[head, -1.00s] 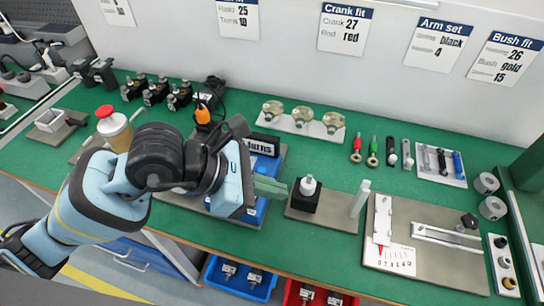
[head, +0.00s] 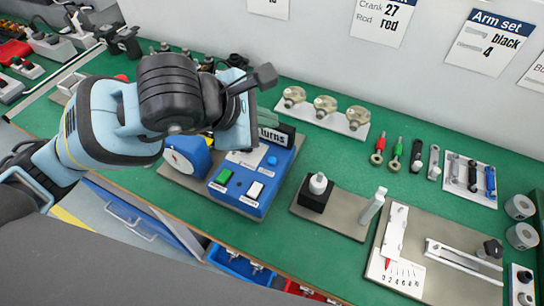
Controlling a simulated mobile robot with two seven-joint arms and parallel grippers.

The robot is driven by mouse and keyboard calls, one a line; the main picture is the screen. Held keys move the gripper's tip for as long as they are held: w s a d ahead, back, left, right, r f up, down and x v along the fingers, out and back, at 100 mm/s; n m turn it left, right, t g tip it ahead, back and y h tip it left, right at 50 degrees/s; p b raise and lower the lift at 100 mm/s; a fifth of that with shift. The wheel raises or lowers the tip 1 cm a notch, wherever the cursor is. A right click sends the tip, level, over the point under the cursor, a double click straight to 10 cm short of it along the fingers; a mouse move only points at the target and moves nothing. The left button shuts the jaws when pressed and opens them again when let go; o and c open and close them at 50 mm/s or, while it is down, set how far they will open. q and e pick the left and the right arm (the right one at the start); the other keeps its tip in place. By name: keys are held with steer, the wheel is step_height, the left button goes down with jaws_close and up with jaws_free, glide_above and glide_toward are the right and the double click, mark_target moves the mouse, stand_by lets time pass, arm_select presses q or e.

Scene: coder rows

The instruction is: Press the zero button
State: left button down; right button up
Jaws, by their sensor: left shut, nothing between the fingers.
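A blue control box (head: 236,205) stands on a grey base plate on the green bench. Its top carries a green button (head: 224,176), a white button (head: 255,190) and a round blue knob or button (head: 272,160). Small labels sit beside them, too small to read, so I cannot tell which one is zero. A display reading "turns" (head: 273,136) stands at the box's back. A round dial (head: 180,163) with a red pointer is at its left. My left gripper (head: 266,116) is shut and empty, above the back of the box; its fingers are partly hidden. My right gripper is out of view.
A black block with a white knob (head: 318,184) stands right of the box, near an upright white post (head: 373,206). A plate with a scale and slider (head: 410,273) is farther right. Brass parts (head: 325,105) stand on a white strip behind. Open green bench lies between.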

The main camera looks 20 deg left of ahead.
arm_select(q)
steer(key=f, duration=0.1)
steer(key=b, duration=0.5)
glide_above(272, 161)
steer(key=a, duration=0.1)
steer(key=f, duration=0.6)
steer(key=shift+s+f, duration=0.25)
steer(key=shift+s, duration=0.05)
steer(key=shift+f+b, duration=0.4)
steer(key=shift+f, duration=0.25)
stand_by(0.5)
steer(key=shift+f+b, duration=0.35)
steer(key=shift+b, duration=0.05)
